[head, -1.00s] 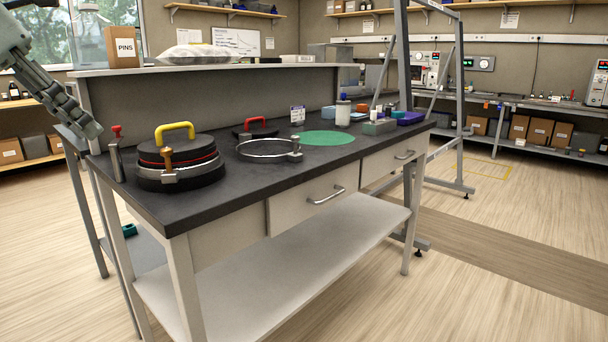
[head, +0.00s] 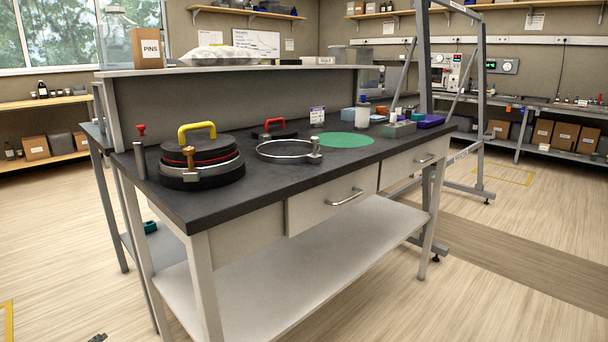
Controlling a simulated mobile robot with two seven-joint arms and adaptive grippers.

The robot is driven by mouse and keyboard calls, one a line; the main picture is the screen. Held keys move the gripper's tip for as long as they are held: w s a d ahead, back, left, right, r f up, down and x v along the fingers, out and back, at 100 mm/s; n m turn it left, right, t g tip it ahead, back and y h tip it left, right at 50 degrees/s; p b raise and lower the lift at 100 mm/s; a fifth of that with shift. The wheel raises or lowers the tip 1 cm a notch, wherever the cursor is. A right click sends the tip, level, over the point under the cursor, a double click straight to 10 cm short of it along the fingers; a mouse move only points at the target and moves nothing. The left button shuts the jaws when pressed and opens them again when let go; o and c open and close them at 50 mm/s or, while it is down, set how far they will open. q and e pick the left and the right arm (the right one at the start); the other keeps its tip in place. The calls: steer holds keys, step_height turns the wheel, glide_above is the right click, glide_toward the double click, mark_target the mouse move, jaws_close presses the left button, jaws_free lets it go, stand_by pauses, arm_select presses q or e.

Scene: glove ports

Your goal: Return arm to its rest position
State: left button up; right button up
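Only a small dark grey tip (head: 97,338) shows at the bottom left edge of the head view; it looks like the end of my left gripper, low in front of the floor and apart from the bench. Too little of it shows to tell whether it is open or shut. The rest of my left arm is out of the picture. My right gripper is not in view.
The black-topped bench (head: 262,192) holds a round black port cover with a yellow handle (head: 197,130), a metal ring (head: 284,152), a red-handled cover (head: 274,128) and a green disc (head: 346,140). A raised shelf (head: 240,69) carries a PINS box (head: 148,47). The floor at left is clear.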

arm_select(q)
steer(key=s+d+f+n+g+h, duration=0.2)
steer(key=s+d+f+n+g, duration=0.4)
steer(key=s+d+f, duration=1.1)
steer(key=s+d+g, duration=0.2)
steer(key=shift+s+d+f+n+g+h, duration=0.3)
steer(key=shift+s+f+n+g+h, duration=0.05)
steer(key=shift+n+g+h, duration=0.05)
